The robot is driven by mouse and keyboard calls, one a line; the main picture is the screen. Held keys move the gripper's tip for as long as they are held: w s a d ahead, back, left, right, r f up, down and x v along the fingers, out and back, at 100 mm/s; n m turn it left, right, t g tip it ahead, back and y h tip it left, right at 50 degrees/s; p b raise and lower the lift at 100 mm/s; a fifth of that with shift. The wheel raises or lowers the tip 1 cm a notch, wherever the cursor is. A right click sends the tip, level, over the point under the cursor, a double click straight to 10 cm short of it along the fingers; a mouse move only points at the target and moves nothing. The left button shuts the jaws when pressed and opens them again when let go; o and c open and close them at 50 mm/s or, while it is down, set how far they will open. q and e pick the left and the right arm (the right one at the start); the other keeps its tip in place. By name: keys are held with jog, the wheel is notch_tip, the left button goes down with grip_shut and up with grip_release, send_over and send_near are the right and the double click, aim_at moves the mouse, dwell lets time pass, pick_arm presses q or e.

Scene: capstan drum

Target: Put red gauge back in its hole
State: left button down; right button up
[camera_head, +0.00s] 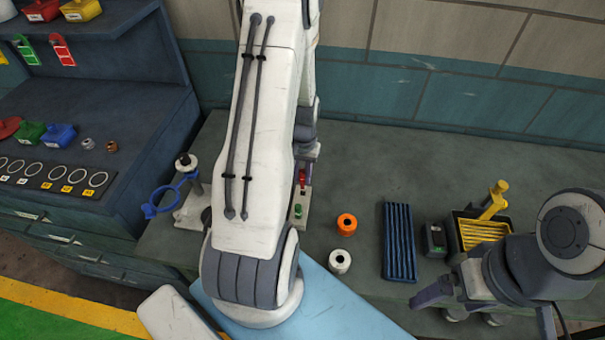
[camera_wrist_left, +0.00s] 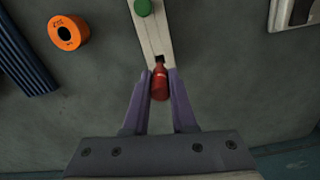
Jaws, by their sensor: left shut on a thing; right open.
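The red gauge (camera_wrist_left: 160,84) is a small red piece held between the purple fingertips of my left gripper (camera_wrist_left: 161,82) in the left wrist view. Its tip is close to a dark square hole (camera_wrist_left: 159,59) near the end of a pale block (camera_wrist_left: 153,35). I cannot tell whether the tip is in the hole. A green gauge (camera_wrist_left: 143,7) sits further along the block. In the head view the red gauge (camera_head: 302,179) shows above the block, beside my arm, which hides part of the area. My right gripper (camera_head: 488,308) is open, at the lower right.
An orange spool (camera_head: 346,224) and a white spool (camera_head: 340,261) stand right of the block. Further right are a blue ribbed tray (camera_head: 399,242), a dark box (camera_head: 434,239) and a black bin (camera_head: 481,231) with yellow parts. A blue ring (camera_head: 161,201) is at left.

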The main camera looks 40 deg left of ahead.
pick_arm(q)
jog(key=shift+f+b, duration=1.5)
jog(key=shift+f, duration=0.95)
dwell(2.5)
dwell(0.4)
jog(key=c, duration=0.6)
grip_release()
jog(key=shift+c, duration=0.2)
notch_tip(320, 180, up, 10)
jog(key=shift+r+b, duration=0.25)
jog(key=shift+b, duration=0.35)
